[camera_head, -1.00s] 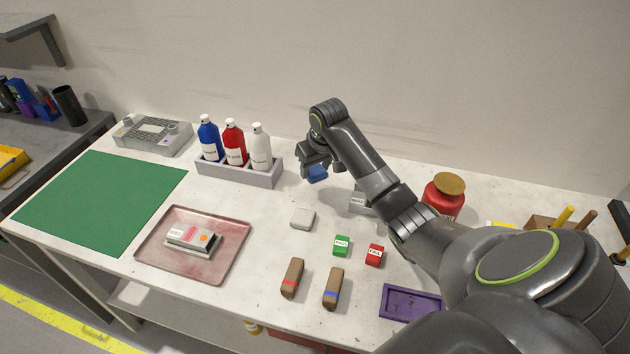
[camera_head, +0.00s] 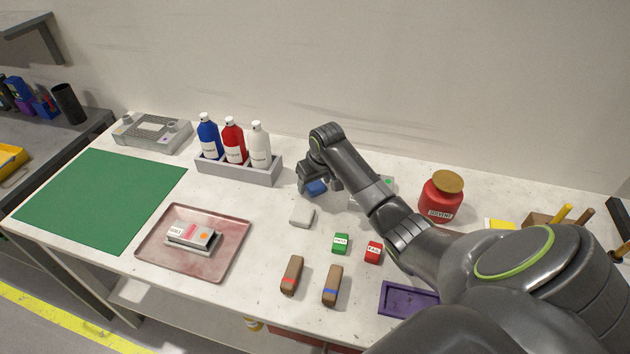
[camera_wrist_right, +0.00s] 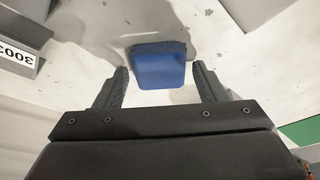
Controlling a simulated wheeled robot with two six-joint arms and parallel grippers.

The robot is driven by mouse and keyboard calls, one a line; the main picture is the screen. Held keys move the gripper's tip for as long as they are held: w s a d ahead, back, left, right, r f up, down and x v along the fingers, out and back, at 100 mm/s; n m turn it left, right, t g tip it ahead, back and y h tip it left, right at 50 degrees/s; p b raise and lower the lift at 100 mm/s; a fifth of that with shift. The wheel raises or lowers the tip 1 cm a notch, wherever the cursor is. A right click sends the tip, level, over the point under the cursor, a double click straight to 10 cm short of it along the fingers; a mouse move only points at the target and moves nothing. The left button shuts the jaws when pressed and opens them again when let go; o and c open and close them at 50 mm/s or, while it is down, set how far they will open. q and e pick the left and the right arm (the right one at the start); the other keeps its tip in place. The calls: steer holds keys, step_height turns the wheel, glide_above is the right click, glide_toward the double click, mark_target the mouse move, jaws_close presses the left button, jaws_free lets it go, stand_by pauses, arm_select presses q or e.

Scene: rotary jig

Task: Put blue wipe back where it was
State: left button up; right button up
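The blue wipe (camera_head: 316,188) is a small folded block at the white table's back middle, right of the bottle rack. In the right wrist view the blue wipe (camera_wrist_right: 158,65) lies between and just beyond the two fingertips, with a narrow gap on each side. It looks to be on or very near the table top. My right gripper (camera_head: 313,184) is over it, pointing down; in its own wrist view the right gripper (camera_wrist_right: 160,72) has its fingers apart. My left gripper is not in view.
A white wipe (camera_head: 302,216) lies just in front. The bottle rack (camera_head: 240,172) stands left, with blue, red and white bottles. A red solvent jar (camera_head: 441,198) stands right. Green (camera_head: 340,243) and red (camera_head: 373,252) blocks lie in front. The green mat (camera_head: 95,200) is clear.

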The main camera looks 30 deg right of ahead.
steer(key=shift+o, duration=0.4)
steer(key=shift+r, duration=0.3)
steer(key=v, duration=1.1)
steer(key=shift+r, duration=0.35)
steer(key=shift+s+a+f, duration=0.1)
steer(key=shift+s, duration=0.1)
